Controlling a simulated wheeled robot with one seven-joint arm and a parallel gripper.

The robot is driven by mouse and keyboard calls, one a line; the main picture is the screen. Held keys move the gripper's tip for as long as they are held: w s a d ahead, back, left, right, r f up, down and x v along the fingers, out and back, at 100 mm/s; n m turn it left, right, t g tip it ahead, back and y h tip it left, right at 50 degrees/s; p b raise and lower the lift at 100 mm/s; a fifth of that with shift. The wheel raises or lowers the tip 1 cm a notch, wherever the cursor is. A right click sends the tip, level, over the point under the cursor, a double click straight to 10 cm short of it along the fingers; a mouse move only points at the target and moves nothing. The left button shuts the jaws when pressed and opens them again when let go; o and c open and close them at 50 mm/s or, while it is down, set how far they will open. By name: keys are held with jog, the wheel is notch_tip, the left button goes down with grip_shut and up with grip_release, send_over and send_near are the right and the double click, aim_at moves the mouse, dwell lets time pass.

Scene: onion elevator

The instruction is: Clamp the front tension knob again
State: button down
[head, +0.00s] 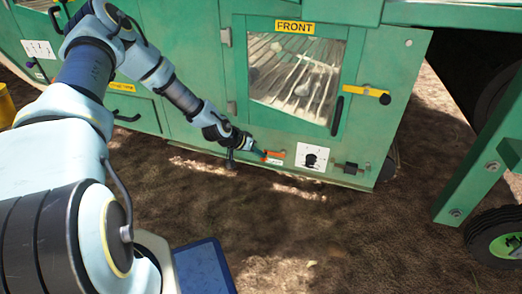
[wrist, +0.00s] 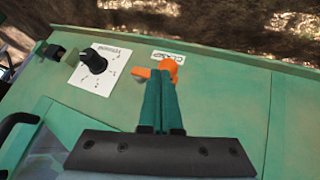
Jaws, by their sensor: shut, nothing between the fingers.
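The black tension knob (head: 311,160) sits on a white dial plate low on the green FRONT panel; it also shows in the wrist view (wrist: 93,61). Beside it is an orange clamp lever (head: 273,155), with a small white label behind it. In the wrist view the lever (wrist: 141,73) has a rounded orange end, and its short arm points left toward the knob. My gripper (head: 261,153) has long green fingers, shut and empty. In the wrist view their tips (wrist: 166,82) overlap the rounded end of the lever; I cannot tell whether they touch it.
Above are a window (head: 296,75) under a FRONT sign, a black handle (head: 337,114) and a yellow latch (head: 367,92). A dark fitting (head: 350,167) sticks out right of the dial. A green frame leg and wheel (head: 497,238) stand at the right. Bare soil lies below.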

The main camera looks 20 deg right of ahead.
jog(key=shift+a+f, duration=0.15)
jog(key=shift+f, duration=0.2)
dwell(0.4)
